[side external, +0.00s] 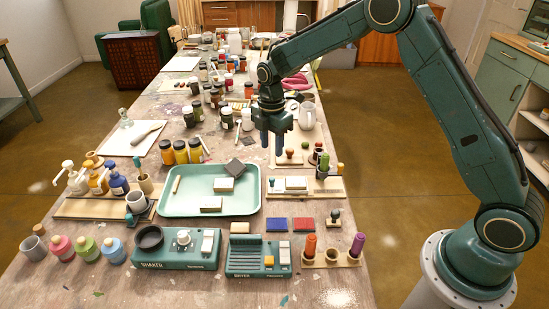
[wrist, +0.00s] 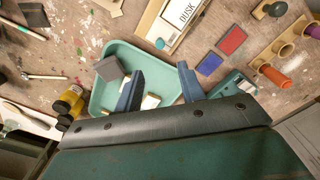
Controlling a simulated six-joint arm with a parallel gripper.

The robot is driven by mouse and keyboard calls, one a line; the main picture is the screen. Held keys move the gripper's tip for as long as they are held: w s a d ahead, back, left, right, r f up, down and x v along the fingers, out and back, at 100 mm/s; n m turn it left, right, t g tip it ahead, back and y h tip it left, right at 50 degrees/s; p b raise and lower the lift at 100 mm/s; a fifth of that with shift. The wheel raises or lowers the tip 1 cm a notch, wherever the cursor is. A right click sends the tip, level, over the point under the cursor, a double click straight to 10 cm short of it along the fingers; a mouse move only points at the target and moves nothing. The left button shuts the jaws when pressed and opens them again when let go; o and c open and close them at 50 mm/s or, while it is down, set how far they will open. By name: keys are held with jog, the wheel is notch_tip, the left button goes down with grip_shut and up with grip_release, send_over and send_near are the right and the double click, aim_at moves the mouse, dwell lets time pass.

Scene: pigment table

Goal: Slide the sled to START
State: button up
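The teal dryer box (side external: 258,256) stands at the front of the table, right of the shaker (side external: 178,250). It has a ribbed top, a small orange block (side external: 269,261) and a pale block (side external: 284,256). I cannot make out for certain which part is the sled, and no START mark is legible. Part of a teal box (wrist: 236,84) shows right of the fingers in the wrist view. My gripper (side external: 272,150) hangs above the table behind the dryer, apart from it. Its two blue fingers are spread with nothing between them in the wrist view (wrist: 160,74).
A mint tray (side external: 166,208) holding blocks lies left of my gripper. Red (side external: 303,224) and blue (side external: 276,224) pads lie behind the dryer. A rack (side external: 331,259) with orange and purple cylinders stands right of it. A card reading DUSK (wrist: 182,14) shows in the wrist view. Jars crowd the back.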

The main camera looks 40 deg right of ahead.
aim_at(272, 178)
notch_tip(272, 178, down, 11)
jog(key=shift+f, duration=0.15)
dwell(0.4)
grip_shut()
